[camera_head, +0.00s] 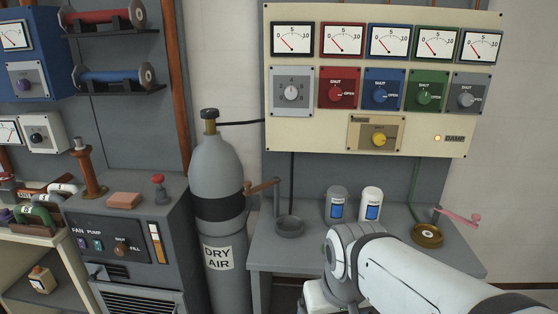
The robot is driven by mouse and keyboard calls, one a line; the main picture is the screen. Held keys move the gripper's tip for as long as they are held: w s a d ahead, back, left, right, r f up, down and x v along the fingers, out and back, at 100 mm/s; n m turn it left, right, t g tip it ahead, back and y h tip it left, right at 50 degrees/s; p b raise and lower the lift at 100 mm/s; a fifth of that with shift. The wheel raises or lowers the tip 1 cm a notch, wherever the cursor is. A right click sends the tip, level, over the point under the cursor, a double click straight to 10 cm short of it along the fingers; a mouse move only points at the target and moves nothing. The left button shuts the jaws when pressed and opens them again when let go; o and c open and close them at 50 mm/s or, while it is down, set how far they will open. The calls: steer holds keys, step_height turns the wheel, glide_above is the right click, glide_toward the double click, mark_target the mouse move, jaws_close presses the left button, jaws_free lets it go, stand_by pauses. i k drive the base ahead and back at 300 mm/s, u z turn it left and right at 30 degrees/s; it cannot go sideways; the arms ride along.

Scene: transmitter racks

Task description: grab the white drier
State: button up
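The white drier, a small white canister (372,203) with a blue window on its front, stands upright on the grey bench (270,250). A similar grey canister (337,203) stands just to its left, with a narrow gap between them. My white arm reaches in from the lower right, and its joint covers the bench in front of both canisters. My gripper is not visible, so I cannot see whether it is open or shut. Nothing is seen touching the white drier.
A grey round cup (289,226) stands left of the canisters, and a brass round fitting (428,235) with a pink lever (460,217) is to the right. The dry air cylinder (218,190) stands left of the bench. A cream gauge panel (380,80) hangs above.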

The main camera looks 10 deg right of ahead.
mark_target(372, 198)
steer(key=k, duration=0.6)
steer(key=u, duration=0.1)
steer(key=i, duration=1.45)
steer(key=z, duration=0.65)
